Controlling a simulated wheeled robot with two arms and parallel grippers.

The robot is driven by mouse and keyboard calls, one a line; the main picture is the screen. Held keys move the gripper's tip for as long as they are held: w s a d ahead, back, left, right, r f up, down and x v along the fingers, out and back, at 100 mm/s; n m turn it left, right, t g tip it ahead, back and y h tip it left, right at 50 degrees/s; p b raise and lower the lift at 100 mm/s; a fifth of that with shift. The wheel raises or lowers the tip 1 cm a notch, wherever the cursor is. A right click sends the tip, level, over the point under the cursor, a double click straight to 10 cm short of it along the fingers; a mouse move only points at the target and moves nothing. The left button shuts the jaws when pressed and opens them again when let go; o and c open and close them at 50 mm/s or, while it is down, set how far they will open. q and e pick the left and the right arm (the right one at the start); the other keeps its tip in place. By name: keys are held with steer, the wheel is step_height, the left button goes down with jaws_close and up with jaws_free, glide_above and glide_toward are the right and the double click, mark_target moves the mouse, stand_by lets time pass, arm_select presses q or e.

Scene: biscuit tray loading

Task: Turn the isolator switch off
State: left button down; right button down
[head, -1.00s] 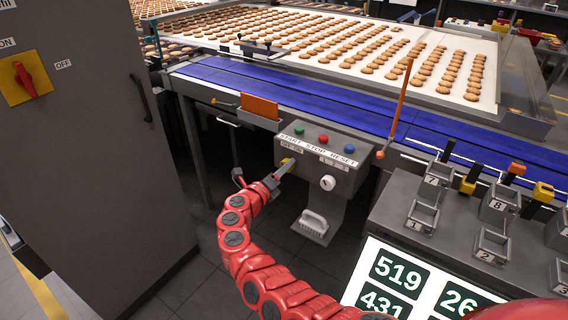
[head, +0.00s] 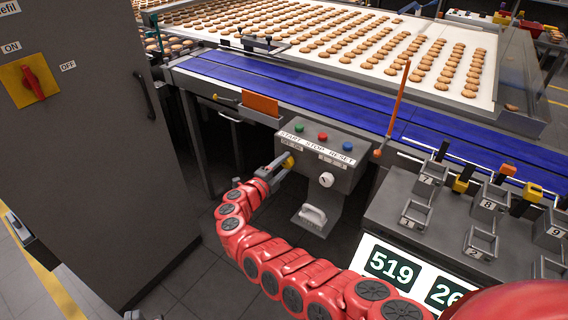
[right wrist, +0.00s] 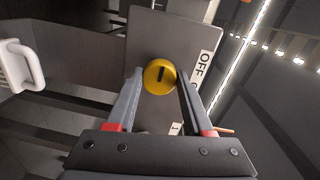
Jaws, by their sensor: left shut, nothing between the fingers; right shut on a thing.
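A red rotary handle (head: 35,82) on a yellow plate (head: 18,92) is on the grey cabinet at left. It stands near upright, slightly tilted, its upper end towards the ON label (head: 11,47); an OFF label (head: 68,65) is to its right. My right gripper (head: 280,165) is at the grey control box, shut on a yellow knob (head: 288,162). In the right wrist view the knob (right wrist: 159,76) is between the fingertips, its dark slot near upright, with an OFF label beside it. Only a small part of my left gripper (head: 140,315) shows at the bottom edge, shut and empty.
The control box (head: 345,180) has green, red and blue buttons and a white knob (head: 326,180). A blue conveyor (head: 300,95) and a biscuit tray lie behind. Numbered bins and a display (head: 385,262) are at right. The cabinet has a long handle (head: 145,95).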

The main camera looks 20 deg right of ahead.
steer(key=shift+n, duration=0.3)
steer(key=shift+c, duration=1.5)
jaws_free()
steer(key=v, duration=1.7)
steer(key=shift+a, duration=0.15)
steer(key=shift+s, duration=0.15)
